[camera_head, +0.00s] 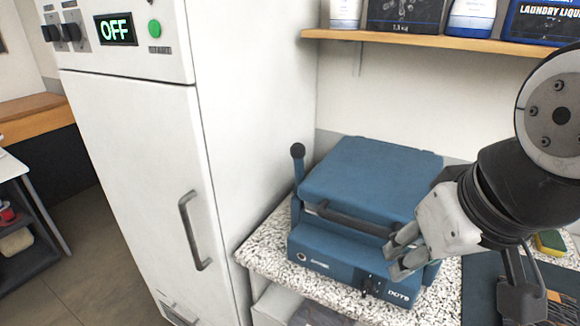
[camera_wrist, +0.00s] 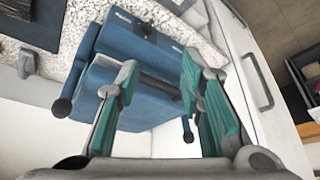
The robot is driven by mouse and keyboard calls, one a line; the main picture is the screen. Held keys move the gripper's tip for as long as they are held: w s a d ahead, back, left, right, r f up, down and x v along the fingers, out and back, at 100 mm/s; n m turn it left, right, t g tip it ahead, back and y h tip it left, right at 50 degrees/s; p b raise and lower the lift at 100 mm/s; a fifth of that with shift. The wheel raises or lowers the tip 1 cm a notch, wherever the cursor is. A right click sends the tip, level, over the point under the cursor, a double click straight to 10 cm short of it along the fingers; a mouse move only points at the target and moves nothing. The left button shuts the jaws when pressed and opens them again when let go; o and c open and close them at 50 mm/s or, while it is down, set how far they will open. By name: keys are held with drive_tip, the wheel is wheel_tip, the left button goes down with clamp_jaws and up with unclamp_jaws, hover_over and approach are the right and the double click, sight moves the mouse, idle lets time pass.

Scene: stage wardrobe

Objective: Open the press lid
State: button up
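The blue press (camera_head: 320,260) stands on the speckled counter, and its lid (camera_head: 370,180) looks shut on the base. A dark bar handle (camera_head: 350,220) runs along the lid's front edge. My gripper (camera_head: 402,248) is open at the right end of this handle. In the wrist view, the press (camera_wrist: 143,35) lies beyond my open gripper (camera_wrist: 160,72), and the handle (camera_wrist: 160,86) shows between the two green-padded fingers. I cannot tell whether the fingers touch it. A lever with a black knob (camera_head: 297,151) rises at the press's left side.
A tall white cabinet (camera_head: 140,170) with a grey handle and an "OFF" display stands left of the press. A wooden shelf (camera_head: 440,40) with laundry products hangs above. A dark mat (camera_head: 483,290) and a yellow-green sponge (camera_head: 549,243) lie to the right.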

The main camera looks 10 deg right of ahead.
drive_tip(key=n+t+h+p, duration=0.3)
drive_tip(key=n+h+p, duration=0.35)
drive_tip(key=h, duration=0.75)
approach(349, 225)
drive_tip(key=shift+n, duration=0.35)
drive_tip(key=p+x, duration=0.1)
drive_tip(key=x, duration=1)
drive_tip(key=shift+w, duration=0.1)
drive_tip(key=shift+c, duration=0.6)
clamp_jaws()
